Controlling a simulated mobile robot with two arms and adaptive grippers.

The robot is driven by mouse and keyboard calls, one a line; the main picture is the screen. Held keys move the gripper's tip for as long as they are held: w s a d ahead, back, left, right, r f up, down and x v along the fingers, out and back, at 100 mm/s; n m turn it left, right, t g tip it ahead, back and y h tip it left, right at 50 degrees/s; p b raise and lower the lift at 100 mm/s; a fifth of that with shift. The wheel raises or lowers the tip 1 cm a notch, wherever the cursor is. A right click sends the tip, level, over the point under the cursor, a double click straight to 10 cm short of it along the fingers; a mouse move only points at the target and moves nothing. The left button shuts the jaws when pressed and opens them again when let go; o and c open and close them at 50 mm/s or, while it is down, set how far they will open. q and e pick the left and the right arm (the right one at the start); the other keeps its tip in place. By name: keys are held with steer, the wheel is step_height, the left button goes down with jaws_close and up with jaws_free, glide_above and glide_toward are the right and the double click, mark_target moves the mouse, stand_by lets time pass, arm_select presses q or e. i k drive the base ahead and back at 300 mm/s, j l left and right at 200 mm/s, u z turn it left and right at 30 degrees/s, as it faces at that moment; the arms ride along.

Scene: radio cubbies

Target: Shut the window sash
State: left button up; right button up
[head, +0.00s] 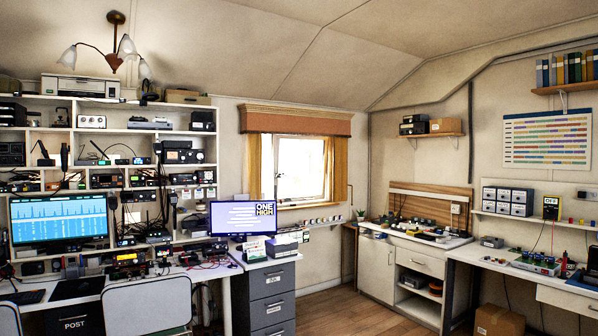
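Neither of my grippers is in view.
A monitor (243,218) and grey drawer cabinet (272,312) stand left of and below the window. Two chairs (148,305) are at the radio desk on the left. A workbench (386,262) stands right of the window. Wooden floor (345,308) is clear in the middle.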

mark_target(323, 186)
steer(key=i+z, duration=0.3)
steer(key=i, duration=4.65)
steer(key=l, duration=0.1)
